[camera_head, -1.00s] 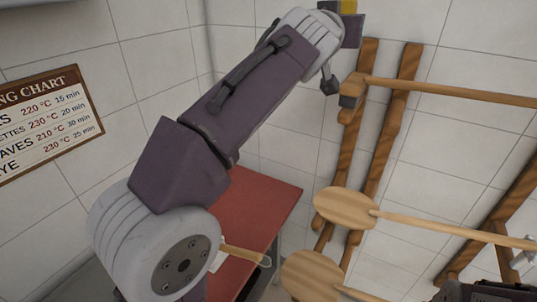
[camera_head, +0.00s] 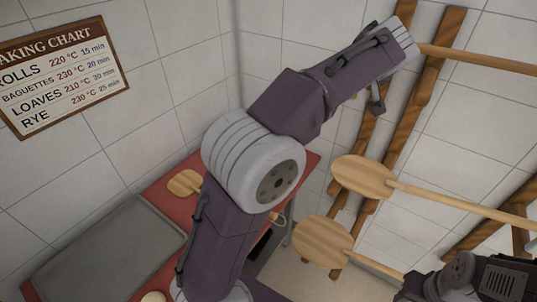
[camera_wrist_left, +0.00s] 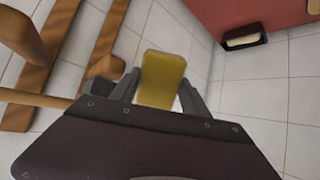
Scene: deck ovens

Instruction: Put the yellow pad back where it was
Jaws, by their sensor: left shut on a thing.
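The yellow pad (camera_wrist_left: 163,66) shows in the left wrist view, upright between the two dark fingers of my left gripper (camera_wrist_left: 160,88). The gripper is shut on it. The pad's lower end is hidden behind the gripper body.
Wooden peels (camera_head: 362,178) (camera_head: 322,241) rest on a wooden rack (camera_head: 425,90) against the tiled wall. A red-topped table (camera_head: 152,192) holds a grey tray (camera_head: 110,250) and a small wooden board (camera_head: 185,182). A dark box (camera_wrist_left: 243,41) hangs at the red table's edge.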

